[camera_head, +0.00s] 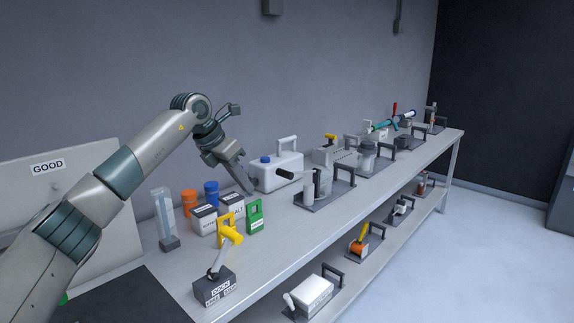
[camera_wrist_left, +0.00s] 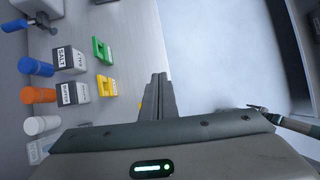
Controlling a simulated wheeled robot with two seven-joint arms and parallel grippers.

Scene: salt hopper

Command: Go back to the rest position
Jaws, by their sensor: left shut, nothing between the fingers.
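My left gripper (camera_head: 248,186) is shut and empty. It hangs above the bench, between the group of blocks and the white canister, with its fingers pointing down to the right. In the left wrist view the fingers of the left gripper (camera_wrist_left: 158,95) lie together, with the bench edge and pale floor behind them. My left arm comes in from the left and is raised over the bench (camera_head: 285,240). My right gripper does not show in the head view.
Near the left gripper stand labelled blocks (camera_head: 204,220), a green tag (camera_head: 255,216), a yellow handle (camera_head: 229,232), a blue cylinder (camera_head: 211,193), an orange cylinder (camera_head: 189,203) and a white canister (camera_head: 280,172). A dock block (camera_head: 214,287) sits at the front. Several handled fixtures line the bench and lower shelf.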

